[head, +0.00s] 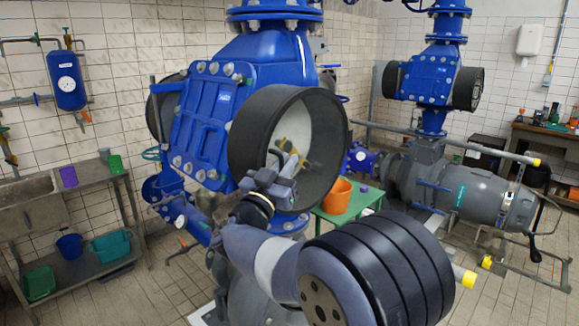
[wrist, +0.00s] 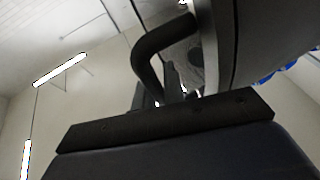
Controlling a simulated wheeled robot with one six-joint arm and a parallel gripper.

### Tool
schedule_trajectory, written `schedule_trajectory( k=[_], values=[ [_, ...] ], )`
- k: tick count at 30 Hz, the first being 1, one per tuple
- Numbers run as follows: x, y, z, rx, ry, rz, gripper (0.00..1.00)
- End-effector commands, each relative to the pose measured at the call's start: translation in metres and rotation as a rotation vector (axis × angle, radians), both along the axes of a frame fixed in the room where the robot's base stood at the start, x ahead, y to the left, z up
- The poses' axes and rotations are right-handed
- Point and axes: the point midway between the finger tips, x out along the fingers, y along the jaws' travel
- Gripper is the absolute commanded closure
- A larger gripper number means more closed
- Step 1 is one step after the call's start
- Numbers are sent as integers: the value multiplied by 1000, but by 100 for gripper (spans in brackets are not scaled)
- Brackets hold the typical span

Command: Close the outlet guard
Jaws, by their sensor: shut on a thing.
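The outlet guard (head: 247,140) appears to be the large black round cover on the right side of the blue pump housing. Its pale hollow inside faces me in the head view. My gripper (head: 290,160) is at the lower part of this opening, in front of the pale inner face. In the wrist view, a dark curved handle (wrist: 148,62) runs from a grey body down to my gripper (wrist: 175,90). My gripper is shut on this handle. The exact contact is partly hidden by the dark gripper body.
The blue pump housing (head: 203,118) stands just left of the guard. A green table (head: 358,192) with an orange bucket (head: 337,196) is behind my arm. A grey pump (head: 470,190) stands at right, and a metal bench (head: 85,190) at left.

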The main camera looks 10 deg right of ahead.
Motion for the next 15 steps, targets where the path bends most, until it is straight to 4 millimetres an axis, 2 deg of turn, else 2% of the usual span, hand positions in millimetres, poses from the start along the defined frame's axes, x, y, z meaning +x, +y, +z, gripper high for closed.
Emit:
schedule_trajectory(
  k=[10,11,13,15],
  values=[
    [1,3,3,-2,-3,10,100],
    [1,3,3,-2,-3,10,87],
    [1,3,2,-2,-3,10,81],
    [1,3,2,-2,-2,9,80]
  ],
)
